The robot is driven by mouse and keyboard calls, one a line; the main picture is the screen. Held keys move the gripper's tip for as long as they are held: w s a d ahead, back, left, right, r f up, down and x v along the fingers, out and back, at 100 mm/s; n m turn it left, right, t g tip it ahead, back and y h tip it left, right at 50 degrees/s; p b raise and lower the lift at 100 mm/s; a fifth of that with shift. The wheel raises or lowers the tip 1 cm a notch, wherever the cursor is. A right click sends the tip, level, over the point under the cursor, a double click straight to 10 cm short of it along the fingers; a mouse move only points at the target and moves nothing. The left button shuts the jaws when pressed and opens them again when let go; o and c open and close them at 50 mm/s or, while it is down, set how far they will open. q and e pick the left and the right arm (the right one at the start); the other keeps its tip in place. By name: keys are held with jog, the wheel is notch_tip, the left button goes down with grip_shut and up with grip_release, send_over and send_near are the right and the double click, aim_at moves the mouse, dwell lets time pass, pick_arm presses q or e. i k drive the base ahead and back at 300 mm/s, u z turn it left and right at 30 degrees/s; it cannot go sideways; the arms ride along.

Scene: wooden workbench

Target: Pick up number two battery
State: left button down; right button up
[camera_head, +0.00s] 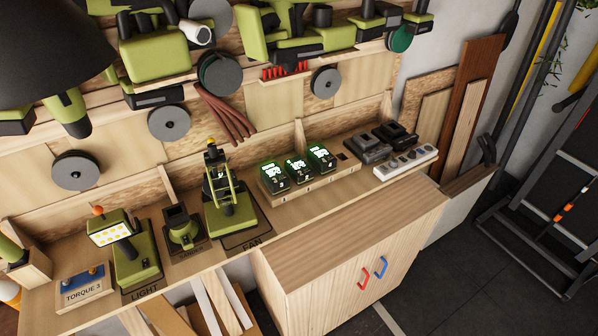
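Three dark batteries with glowing green displays stand in a row on a low wooden holder (312,186) on the workbench, right of centre. They are the left battery (273,178), the middle battery (299,173) and the right battery (321,159). The number marks are too small to read surely; the middle one is second from either end. All three sit upright, close side by side. Neither of my grippers is in view.
A green fan (230,200) stands left of the batteries. Black chargers (368,148) and a white power strip (405,163) lie to the right. A work light (135,245) and a torque box (83,288) are farther left. Green tools hang above. A cabinet (350,250) stands below.

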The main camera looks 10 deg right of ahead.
aim_at(300, 171)
jog(key=u, duration=2.9)
jog(key=k, duration=1.7)
jog(key=z, duration=1.35)
